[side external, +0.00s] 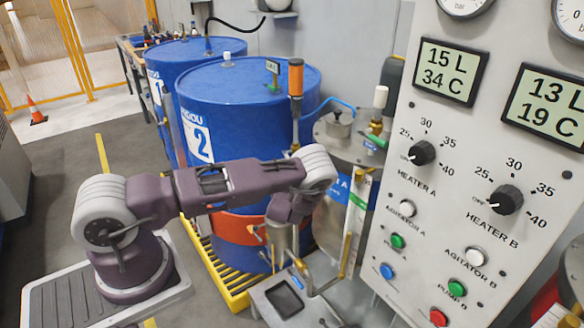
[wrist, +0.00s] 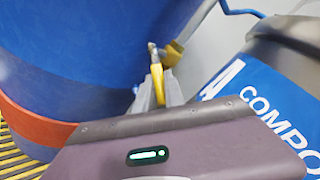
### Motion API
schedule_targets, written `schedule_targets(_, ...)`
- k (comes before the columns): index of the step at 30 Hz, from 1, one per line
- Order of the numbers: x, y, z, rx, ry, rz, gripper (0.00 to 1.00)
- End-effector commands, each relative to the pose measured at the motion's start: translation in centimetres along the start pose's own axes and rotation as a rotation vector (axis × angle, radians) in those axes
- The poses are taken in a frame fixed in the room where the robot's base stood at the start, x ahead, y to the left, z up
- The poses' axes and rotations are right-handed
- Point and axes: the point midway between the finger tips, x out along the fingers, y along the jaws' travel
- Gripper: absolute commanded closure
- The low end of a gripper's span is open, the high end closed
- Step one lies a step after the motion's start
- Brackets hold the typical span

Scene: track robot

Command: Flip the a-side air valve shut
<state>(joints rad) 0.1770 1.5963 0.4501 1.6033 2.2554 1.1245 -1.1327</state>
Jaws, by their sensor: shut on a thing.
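My gripper (wrist: 157,92) is shut on a yellow lever (wrist: 156,74) in the wrist view. The lever stands up between the grey fingers, and a small metal fitting (wrist: 152,49) shows just beyond it. Another yellow part (wrist: 173,52) is to its right. In the side external view my gripper (side external: 280,240) points down in front of the blue drum with the orange band. Small yellow-orange valve parts (side external: 258,232) show just left of it. The fingers hide much of the valve, so I cannot tell the lever's exact angle to its pipe.
A blue drum marked 2 (side external: 245,95) stands close behind my gripper. A tank with a blue component label (wrist: 262,90) is close on the right. The control panel (side external: 480,150) stands at the right. A yellow grating (side external: 215,262) lies under the drum.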

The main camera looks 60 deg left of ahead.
Motion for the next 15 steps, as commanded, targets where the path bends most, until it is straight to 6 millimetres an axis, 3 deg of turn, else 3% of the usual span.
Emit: schedule_targets(15, -0.7, -1.6, 1.0, -0.271, 0.215, 0.183, 1.0)
